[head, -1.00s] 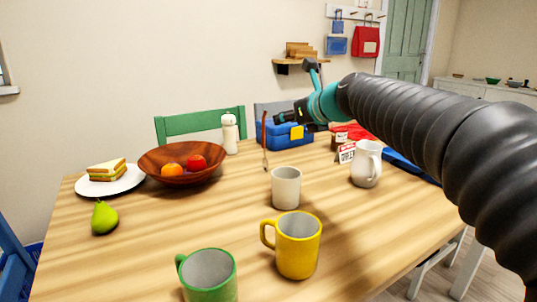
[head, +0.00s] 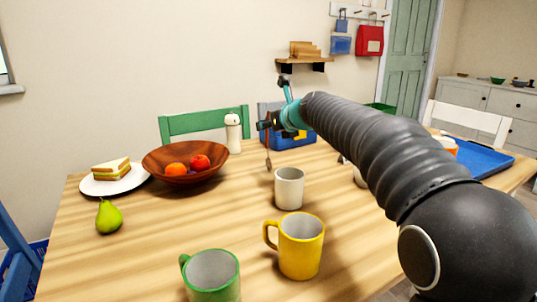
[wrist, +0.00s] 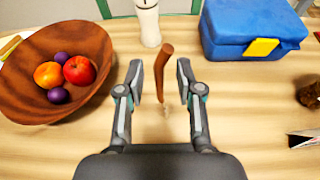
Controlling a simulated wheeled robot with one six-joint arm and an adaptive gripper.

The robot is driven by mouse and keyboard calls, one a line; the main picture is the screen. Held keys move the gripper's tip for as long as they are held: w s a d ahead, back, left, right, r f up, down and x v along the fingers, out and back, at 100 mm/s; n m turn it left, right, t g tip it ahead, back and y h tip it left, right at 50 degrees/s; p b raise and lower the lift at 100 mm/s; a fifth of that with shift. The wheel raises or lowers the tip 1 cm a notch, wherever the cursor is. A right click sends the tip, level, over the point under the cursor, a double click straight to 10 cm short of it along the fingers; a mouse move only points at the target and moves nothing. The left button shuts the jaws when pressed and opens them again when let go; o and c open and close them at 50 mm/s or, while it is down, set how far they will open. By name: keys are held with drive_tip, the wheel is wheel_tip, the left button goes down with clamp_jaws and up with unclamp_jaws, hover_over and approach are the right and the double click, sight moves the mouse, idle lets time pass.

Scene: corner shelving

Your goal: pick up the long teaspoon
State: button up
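The long teaspoon has a brown handle (wrist: 161,72) that shows in the wrist view between my two fingers, with a gap on each side. Its pale metal end points toward my palm and is hard to make out. In the head view the teaspoon (head: 268,158) shows below my gripper (head: 265,125), beyond the white cup; its upper part is partly hidden by the gripper. My gripper (wrist: 160,74) is open, its fingers on either side of the handle. I cannot tell how far above or behind the handle the fingers are.
A wooden fruit bowl (wrist: 22,108) is left of my gripper, and a white bottle (wrist: 148,22) stands beyond it. A blue lunch box (wrist: 235,40) is at right. A white cup (head: 289,188) and a yellow mug (head: 300,245) stand nearer on the table.

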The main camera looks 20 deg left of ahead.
drive_tip(key=shift+w+a+f, duration=0.2)
drive_tip(key=shift+w+a, duration=0.15)
drive_tip(key=shift+a, duration=0.05)
clamp_jaws()
